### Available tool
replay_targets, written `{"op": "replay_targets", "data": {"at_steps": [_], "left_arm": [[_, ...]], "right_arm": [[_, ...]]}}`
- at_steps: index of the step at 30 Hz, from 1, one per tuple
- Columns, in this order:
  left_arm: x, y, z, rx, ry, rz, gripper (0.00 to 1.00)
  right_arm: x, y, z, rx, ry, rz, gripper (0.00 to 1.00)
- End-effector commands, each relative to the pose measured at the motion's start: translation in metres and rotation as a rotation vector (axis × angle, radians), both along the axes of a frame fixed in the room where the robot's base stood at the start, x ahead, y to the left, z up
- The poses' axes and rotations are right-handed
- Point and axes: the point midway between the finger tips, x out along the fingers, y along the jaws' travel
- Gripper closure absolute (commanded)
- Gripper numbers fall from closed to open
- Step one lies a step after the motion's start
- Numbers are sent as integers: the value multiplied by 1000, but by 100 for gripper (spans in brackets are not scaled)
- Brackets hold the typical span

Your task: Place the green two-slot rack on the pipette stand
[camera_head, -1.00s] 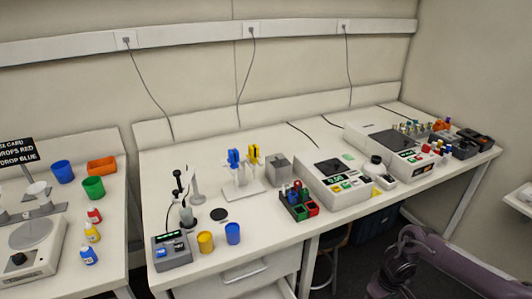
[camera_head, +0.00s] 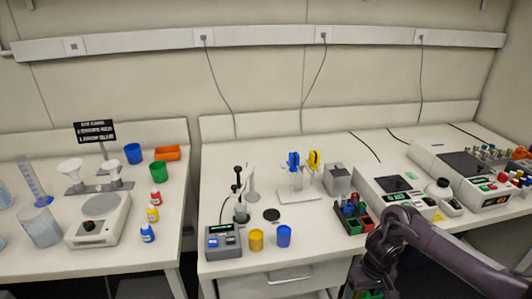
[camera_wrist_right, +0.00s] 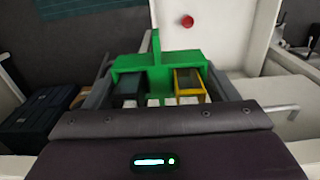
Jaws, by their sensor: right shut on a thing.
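The green two-slot rack (camera_wrist_right: 155,61) is between the fingers of my right gripper (camera_wrist_right: 158,78) in the right wrist view. A dark piece and a yellow piece show at its two openings; I cannot tell what they are. In the head view my right gripper (camera_head: 369,284) is low at the bottom edge, in front of the table, with a bit of green showing under it. The white stand (camera_head: 300,196), which looks like the pipette stand, is on the middle table with a blue and a yellow upright piece on it. My left gripper is not in view.
A dark rack with red and green blocks (camera_head: 354,218) and a white device (camera_head: 385,187) stand right of the stand. A grey box (camera_head: 337,179) is close beside it. Yellow (camera_head: 256,240) and blue (camera_head: 284,236) cups are in front. The table's front edge lies before my gripper.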

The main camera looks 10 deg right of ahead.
Motion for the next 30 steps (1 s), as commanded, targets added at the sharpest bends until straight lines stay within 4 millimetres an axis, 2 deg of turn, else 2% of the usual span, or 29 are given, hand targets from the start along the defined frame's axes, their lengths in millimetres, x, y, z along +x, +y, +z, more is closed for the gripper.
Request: {"op": "replay_targets", "data": {"at_steps": [1,8,16,21,30], "left_arm": [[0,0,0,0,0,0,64],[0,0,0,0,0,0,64],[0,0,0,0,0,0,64],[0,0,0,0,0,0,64],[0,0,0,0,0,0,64]], "right_arm": [[8,8,9,-1,-9,7,43],[28,46,45,-1,-10,17,43],[33,85,114,-1,-10,-4,43],[22,90,153,-1,-5,-58,43],[6,86,190,1,-2,-145,43]]}}
